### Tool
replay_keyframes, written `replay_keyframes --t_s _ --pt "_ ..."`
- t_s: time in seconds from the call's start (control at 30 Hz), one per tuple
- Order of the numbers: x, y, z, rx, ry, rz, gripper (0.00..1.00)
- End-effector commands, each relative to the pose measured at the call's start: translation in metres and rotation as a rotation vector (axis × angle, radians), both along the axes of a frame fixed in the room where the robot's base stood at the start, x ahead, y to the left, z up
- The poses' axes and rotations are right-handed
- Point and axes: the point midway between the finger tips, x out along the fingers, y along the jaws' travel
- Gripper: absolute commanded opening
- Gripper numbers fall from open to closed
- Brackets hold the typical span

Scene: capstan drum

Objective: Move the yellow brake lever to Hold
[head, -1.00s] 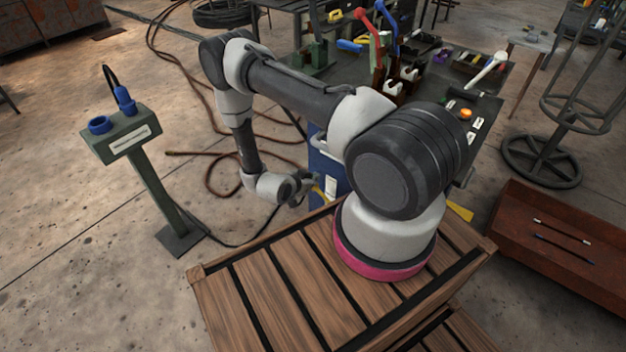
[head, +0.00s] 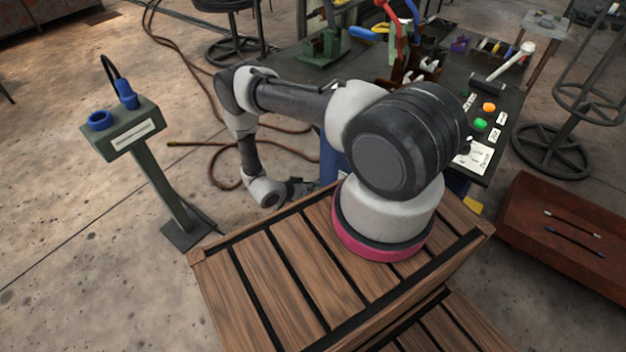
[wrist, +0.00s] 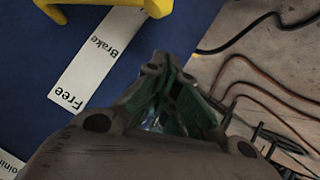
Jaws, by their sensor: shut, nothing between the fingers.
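The yellow brake lever (wrist: 105,8) shows only in part, at the top left edge of the wrist view. It lies over the top of a white label (wrist: 97,60) reading "Brake" and "Free", on a blue panel (wrist: 40,75). No Hold marking is readable there. My gripper (wrist: 160,72) is shut and empty, below and right of the lever in the wrist view, apart from it in the picture. In the head view my gripper (head: 302,187) is low beside the blue panel (head: 328,160), which my arm mostly hides. I cannot make out the lever there.
The dark workbench (head: 290,62) carries red and blue levers, buttons and labels. A green pedestal (head: 170,185) with a blue plug stands left. A rust-red tray (head: 560,235) lies right. Hoses (head: 215,165) cross the floor behind my arm.

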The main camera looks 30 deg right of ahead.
Motion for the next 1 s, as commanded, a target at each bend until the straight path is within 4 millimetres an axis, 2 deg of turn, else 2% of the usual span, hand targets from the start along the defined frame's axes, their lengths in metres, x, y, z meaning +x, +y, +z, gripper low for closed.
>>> replay_keyframes --t_s 0.2,0.4,0.6,1.0 --pt "-0.002 0.000 -0.028 0.000 0.001 0.001 0.00" --pt "-0.004 -0.001 -0.044 0.000 0.000 0.001 0.00" --pt "-0.006 -0.002 -0.053 0.000 0.000 0.001 0.00" --pt "-0.006 -0.003 -0.056 0.000 -0.001 0.001 0.00"
